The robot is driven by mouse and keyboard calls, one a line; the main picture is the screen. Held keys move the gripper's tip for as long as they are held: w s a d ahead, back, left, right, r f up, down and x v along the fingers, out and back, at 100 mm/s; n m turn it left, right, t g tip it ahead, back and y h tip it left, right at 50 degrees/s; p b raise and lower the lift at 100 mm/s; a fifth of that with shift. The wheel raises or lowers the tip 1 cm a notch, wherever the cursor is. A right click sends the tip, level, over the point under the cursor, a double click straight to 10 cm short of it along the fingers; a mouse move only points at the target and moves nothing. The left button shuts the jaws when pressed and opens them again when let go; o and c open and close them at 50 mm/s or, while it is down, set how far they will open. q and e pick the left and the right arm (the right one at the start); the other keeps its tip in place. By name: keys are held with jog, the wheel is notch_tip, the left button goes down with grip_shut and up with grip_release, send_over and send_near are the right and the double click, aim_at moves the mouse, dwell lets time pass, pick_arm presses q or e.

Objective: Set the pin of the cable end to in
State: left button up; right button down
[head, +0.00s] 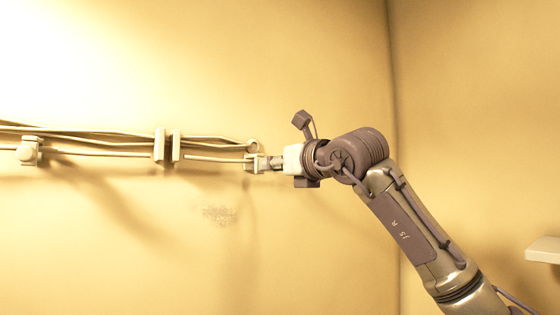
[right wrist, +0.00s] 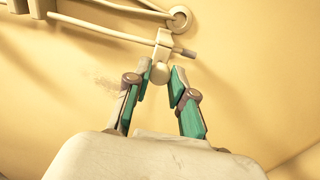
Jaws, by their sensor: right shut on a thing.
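The cable end is a pale beige block with a rounded knob (right wrist: 160,73), and a thin rod runs through its upper part in the right wrist view. The rod's short darker tip (right wrist: 189,54) sticks out to the right of the block. In the head view the cable end (head: 250,162) sits at the right end of the lower cable. My right gripper (head: 264,163) reaches it from the right. In the right wrist view its green-padded fingers (right wrist: 161,76) are shut on the knob. Which part is the pin, and how far in it sits, I cannot tell. My left gripper is out of view.
Several pale cables (head: 90,135) run along the yellow wall, held by two upright plates (head: 160,144) and a bracket (head: 29,151) at left. A round wall fitting (right wrist: 180,18) is just above the cable end. A pale ledge (head: 543,249) juts in at right.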

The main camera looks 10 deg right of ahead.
jog(key=shift+w+a+r, duration=0.2)
jog(key=shift+w+a, duration=0.05)
jog(key=shift+w, duration=0.5)
jog(key=shift+s, duration=0.1)
jog(key=c, duration=1.3)
grip_release()
jog(key=o, duration=0.3)
jog(key=shift+w+a+f, duration=0.1)
jog(key=shift+w+f, duration=0.05)
jog(key=shift+w, duration=0.1)
jog(key=shift+s, duration=0.1)
jog(key=v, duration=1.2)
